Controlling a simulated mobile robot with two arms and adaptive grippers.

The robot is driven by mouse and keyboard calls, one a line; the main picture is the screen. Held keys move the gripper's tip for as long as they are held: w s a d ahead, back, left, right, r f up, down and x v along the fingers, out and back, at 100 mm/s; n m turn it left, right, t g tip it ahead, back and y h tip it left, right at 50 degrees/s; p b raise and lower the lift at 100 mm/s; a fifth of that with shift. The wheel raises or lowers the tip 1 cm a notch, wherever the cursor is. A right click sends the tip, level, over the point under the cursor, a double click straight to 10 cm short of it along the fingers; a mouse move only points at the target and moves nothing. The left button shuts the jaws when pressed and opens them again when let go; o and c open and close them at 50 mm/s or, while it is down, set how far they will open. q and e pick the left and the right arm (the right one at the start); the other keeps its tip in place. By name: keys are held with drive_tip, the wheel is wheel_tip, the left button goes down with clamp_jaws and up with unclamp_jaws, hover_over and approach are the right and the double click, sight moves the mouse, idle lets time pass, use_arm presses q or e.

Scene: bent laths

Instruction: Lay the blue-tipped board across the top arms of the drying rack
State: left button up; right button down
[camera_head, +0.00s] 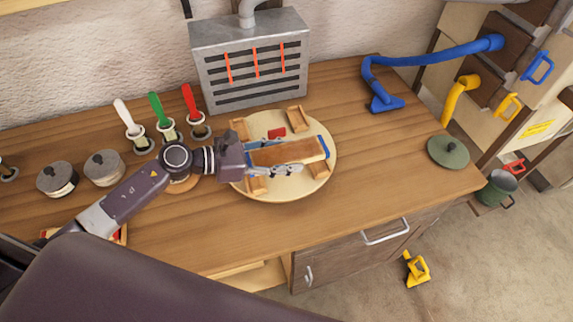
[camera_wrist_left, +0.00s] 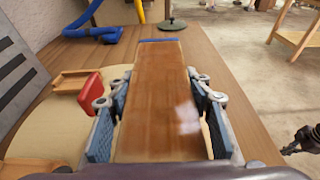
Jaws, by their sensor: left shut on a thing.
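My left gripper (camera_head: 283,160) is shut on a brown board, its pads on the board's two long sides. The board (camera_head: 290,151) has a blue far end, which also shows in the left wrist view (camera_wrist_left: 158,41). The board is over a round pale disc (camera_head: 285,191) on the bench; I cannot tell its height above it. In the left wrist view the board (camera_wrist_left: 155,100) points away from me, between the blue-grey finger pads. A dark jointed shape (camera_wrist_left: 303,143) at the right edge may be my right gripper; its jaws are unclear. I cannot identify the drying rack for certain.
Wooden pieces and a red piece (camera_head: 277,133) lie on the disc. A grey slotted metal box (camera_head: 250,60) stands behind. A blue hose (camera_head: 420,58) and a green lid (camera_head: 450,151) are to the right. A wooden stand (camera_wrist_left: 300,40) shows beyond the bench.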

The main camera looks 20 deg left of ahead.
use_arm(q)
wheel_tip(320, 180, down, 4)
drive_tip(key=shift+f, duration=0.25)
drive_tip(key=shift+f+b, duration=0.3)
drive_tip(key=shift+b, duration=0.05)
drive_tip(key=o, duration=1.2)
drive_tip(key=shift+o, duration=0.2)
drive_tip(key=shift+r, duration=0.1)
